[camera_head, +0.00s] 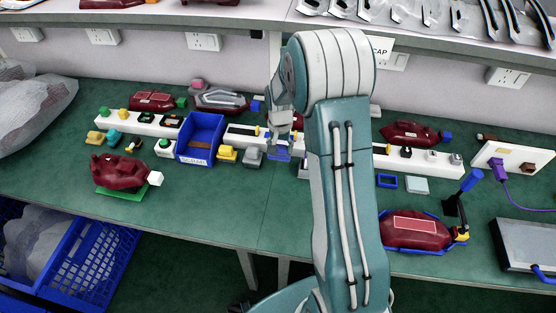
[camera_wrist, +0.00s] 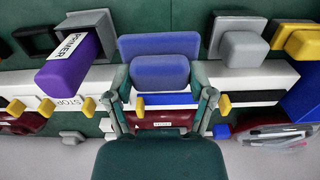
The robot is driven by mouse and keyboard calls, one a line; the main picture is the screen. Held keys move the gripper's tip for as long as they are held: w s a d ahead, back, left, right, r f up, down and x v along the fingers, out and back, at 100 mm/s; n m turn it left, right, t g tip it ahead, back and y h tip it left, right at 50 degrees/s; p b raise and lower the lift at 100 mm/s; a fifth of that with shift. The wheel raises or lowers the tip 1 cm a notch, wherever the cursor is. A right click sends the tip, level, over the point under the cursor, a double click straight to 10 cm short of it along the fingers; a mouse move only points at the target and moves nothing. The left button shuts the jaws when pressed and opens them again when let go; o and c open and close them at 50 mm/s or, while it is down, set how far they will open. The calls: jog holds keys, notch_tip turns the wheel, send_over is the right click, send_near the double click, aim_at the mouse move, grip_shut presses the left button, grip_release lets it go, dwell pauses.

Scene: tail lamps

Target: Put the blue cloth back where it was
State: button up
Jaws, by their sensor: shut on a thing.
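The blue cloth (camera_wrist: 160,72), a rounded block-like lump, sits between my two fingertips in the wrist view. My gripper (camera_wrist: 162,88) is shut on it, with one finger at each side. Directly behind it in that view is a flat blue piece (camera_wrist: 158,45); the cloth overlaps it, and I cannot tell whether they touch. In the head view my gripper (camera_head: 282,132) points down over the bench beside the white rail, and blue (camera_head: 279,154) shows just below it. My arm hides part of the rail there.
The white rail (camera_head: 240,131) runs along the green bench (camera_head: 235,200). A blue bin (camera_head: 198,154), a yellow block (camera_head: 227,154) and a grey block (camera_head: 252,157) stand left of my gripper. A purple "PRIMER" block (camera_wrist: 68,70) is close in the wrist view. The front bench is clear.

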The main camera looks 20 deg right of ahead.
aim_at(282, 167)
jog(key=f, duration=0.4)
jog(key=d+f, duration=0.1)
jog(key=f, duration=0.1)
jog(key=shift+f, duration=0.35)
jog(key=shift+a+f, duration=0.15)
jog(key=shift+a, duration=0.2)
jog(key=o, duration=1)
jog(key=shift+o, duration=0.2)
jog(key=shift+d, duration=0.2)
